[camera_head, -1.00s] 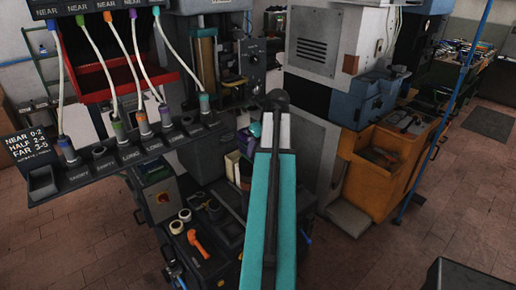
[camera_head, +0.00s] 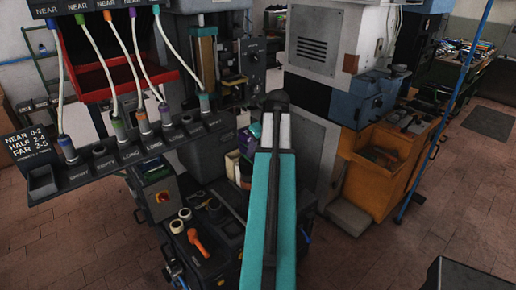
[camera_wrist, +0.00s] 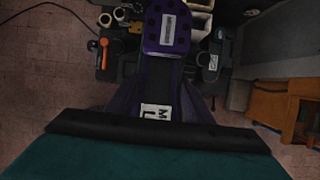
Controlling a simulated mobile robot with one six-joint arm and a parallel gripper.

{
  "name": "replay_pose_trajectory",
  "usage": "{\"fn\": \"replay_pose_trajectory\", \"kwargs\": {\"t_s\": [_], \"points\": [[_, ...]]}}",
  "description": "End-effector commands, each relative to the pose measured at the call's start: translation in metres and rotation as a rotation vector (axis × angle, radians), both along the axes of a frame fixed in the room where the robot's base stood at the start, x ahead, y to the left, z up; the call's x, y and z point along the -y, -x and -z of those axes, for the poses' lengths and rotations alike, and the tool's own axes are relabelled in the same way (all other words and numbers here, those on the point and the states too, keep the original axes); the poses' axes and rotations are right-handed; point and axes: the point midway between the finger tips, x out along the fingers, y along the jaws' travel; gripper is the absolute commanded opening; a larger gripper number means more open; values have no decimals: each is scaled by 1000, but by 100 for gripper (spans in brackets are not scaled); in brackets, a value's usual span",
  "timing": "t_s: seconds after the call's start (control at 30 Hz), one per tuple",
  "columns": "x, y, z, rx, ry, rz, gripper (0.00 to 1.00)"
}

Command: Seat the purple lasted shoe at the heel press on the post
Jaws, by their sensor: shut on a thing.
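The purple lasted shoe (camera_wrist: 167,28) shows in the wrist view at top centre. Its purple end is dotted and bears a white label, and purple sides flare below it. My gripper (camera_wrist: 160,82) is dark and shut on the shoe, though the fingertips are hard to separate from it. The heel press appears to be the machine with the brass-coloured cylinder (camera_head: 204,62) behind, left of my arm. I cannot make out the post.
A dark rack (camera_head: 120,160) with corded plugs stands at left, below a red tray (camera_head: 110,75). A dark bench (camera_head: 215,235) holds an orange-handled tool (camera_head: 199,242) and white rolls. An orange cabinet (camera_head: 385,185) and blue pole (camera_head: 450,100) stand right. The right floor is mostly open.

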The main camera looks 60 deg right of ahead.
Motion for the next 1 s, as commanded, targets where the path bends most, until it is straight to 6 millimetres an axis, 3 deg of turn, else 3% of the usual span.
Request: {"fn": "replay_pose_trajectory", "kwargs": {"t_s": [0.57,0.6,0.7,1.0], "points": [[0,-1,4,2,1,-1,11],[0,-1,4,2,1,-1,54],[0,0,5,1,1,-1,69],[-1,0,6,-2,-2,0,69]]}}
